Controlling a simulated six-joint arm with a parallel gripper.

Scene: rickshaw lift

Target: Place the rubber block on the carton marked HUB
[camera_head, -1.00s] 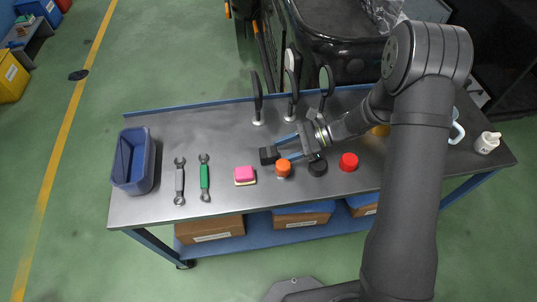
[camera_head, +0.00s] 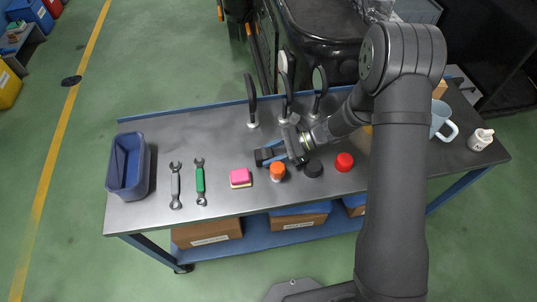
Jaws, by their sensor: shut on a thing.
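My gripper (camera_head: 265,155) is low over the middle of the bench, pointing left, with blue fingers. It is shut on a small dark block (camera_head: 262,158), which looks like the rubber block and is partly hidden by the fingers. I cannot tell whether the block still touches the bench. Brown cartons stand on the shelf under the bench: one at the left (camera_head: 207,232), one in the middle (camera_head: 299,221) and one at the right, partly hidden by my arm. Their labels are too small to read, so I cannot tell which is marked HUB.
An orange-capped jar (camera_head: 277,172), a black puck (camera_head: 313,168) and a red one (camera_head: 344,162) sit close to my gripper. A pink sponge (camera_head: 240,178), two wrenches and a blue bin (camera_head: 129,165) are left. Upright black-handled tools (camera_head: 252,100) stand behind. The bench's front-left corner is bare.

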